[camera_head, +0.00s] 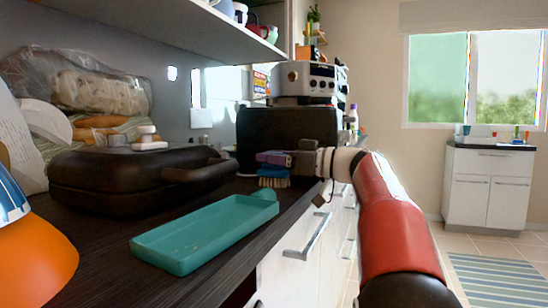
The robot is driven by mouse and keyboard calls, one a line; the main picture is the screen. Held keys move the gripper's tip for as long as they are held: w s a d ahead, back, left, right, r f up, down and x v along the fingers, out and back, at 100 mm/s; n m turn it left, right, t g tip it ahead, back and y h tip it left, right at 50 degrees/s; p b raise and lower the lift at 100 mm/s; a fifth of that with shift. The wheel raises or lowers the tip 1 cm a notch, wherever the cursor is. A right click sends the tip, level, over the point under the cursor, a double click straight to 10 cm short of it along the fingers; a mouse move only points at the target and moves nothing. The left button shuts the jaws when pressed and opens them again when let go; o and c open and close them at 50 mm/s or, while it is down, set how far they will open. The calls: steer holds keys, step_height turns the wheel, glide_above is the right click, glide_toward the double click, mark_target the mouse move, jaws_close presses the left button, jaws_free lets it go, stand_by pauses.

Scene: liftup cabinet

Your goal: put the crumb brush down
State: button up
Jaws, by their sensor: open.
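The crumb brush (273,180) stands on the dark counter (221,244), past the teal tray, with its pale bristles down and a blue and purple upper part. My gripper (284,160) is at the brush's top, at the end of my red and white arm reaching in from the right. The jaws are open. The fingers are small and dark here, so I cannot tell whether they still touch the brush.
A teal tray (205,232) lies near the counter's front edge. A black case (130,178) stands behind it. A dark toaster-like box (285,130) stands behind the brush. An orange and blue object (32,255) is at the near left. A shelf (215,30) overhangs.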

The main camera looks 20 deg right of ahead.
steer(key=v, duration=1.2)
steer(key=shift+b, duration=0.35)
